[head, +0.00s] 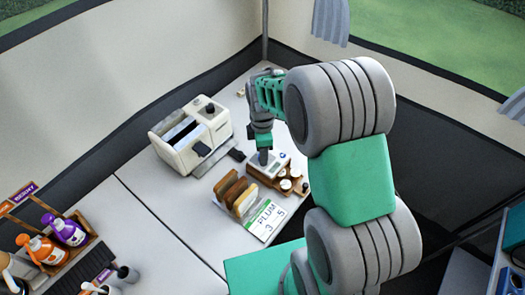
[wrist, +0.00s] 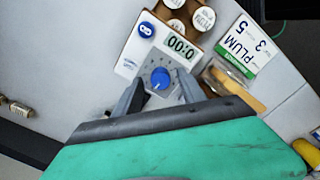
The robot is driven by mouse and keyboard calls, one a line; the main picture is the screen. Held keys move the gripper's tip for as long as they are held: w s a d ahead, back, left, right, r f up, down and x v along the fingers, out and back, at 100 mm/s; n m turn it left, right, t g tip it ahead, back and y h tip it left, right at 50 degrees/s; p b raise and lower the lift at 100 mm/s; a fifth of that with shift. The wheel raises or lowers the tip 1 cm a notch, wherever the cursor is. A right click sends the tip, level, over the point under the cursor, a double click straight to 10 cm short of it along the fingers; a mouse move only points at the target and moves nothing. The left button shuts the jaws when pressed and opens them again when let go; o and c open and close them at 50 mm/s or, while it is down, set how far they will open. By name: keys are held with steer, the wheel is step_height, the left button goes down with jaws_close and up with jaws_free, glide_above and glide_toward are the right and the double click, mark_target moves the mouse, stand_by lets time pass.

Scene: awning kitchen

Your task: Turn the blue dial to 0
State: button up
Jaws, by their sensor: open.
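The blue dial (wrist: 160,77) sits on a grey patch of a small white timer device in the wrist view. The timer's display (wrist: 179,47) reads 0:00, and a round blue button (wrist: 147,29) is at its corner. My gripper (wrist: 158,88) is open, with one finger on each side of the dial; I cannot tell whether either finger touches it. In the head view my gripper (head: 264,152) points down at the timer (head: 278,163), and the dial is hidden there.
A white toaster (head: 190,135) stands left of my gripper. A bread rack (head: 236,193), a PLUM 3 5 card (head: 265,220) and several jars (head: 287,184) are close to the timer. Bottles (head: 50,240) stand at far left.

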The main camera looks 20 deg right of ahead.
step_height(320, 180, up, 8)
steer(key=shift+f+b, duration=0.1)
steer(key=shift+b, duration=0.35)
